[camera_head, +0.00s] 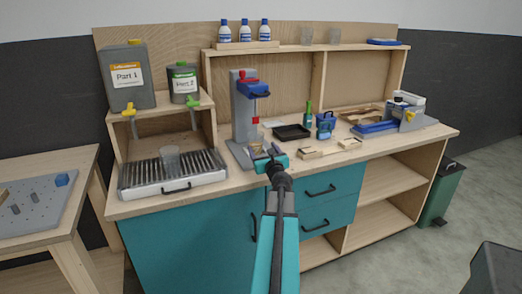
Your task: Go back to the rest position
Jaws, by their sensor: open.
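My gripper (268,153) is at the end of my teal and dark arm, which reaches up from the bottom of the picture. It is over the front edge of the workbench (235,196), just in front of the base of a grey press (243,115) with a blue head. The jaws are open. They are small and partly hidden by the gripper body, and I see nothing held between them.
A black tray (292,132), wooden blocks (309,153) and a blue container (325,125) lie right of the press. A beaker (169,159) stands on a ribbed drip tray (140,177) at left. A side table (70,210) stands far left, a green bin (442,195) right.

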